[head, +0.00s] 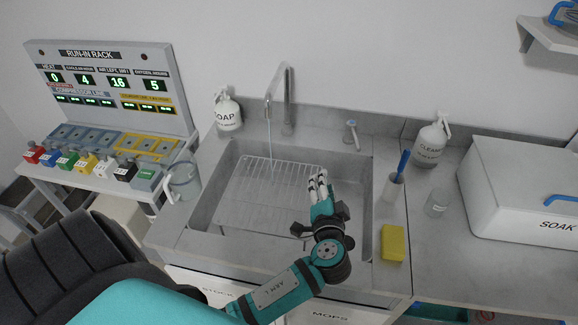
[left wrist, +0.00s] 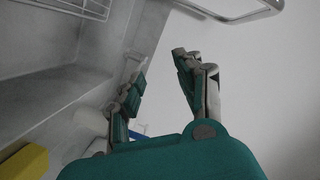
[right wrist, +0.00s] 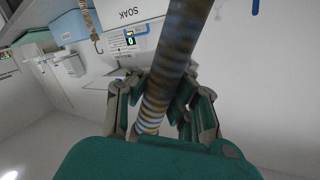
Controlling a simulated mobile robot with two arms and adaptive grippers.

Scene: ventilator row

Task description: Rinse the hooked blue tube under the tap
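The tap (head: 287,88) stands behind the sink (head: 365,200), and a thin stream of water falls from its spout onto the wire rack (head: 262,190). My left gripper (head: 319,184) is above the right part of the sink. Its fingers (left wrist: 160,75) are apart with nothing between them in the left wrist view. My right gripper (right wrist: 160,95) is closed around a ribbed tube (right wrist: 168,50), pale blue-grey with brown staining. The tube runs past the top edge of the right wrist view, so its ends and any hook are hidden. The right gripper is outside the head view.
A tap lever (head: 351,134), soap bottle (head: 227,112), cleaner bottle (head: 431,143), brush holder (head: 393,188), glass (head: 437,203) and yellow sponge (head: 393,243) stand around the sink. A jug (head: 184,181) is at its left. The white SOAK box (head: 515,185) stands right; counter before it is clear.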

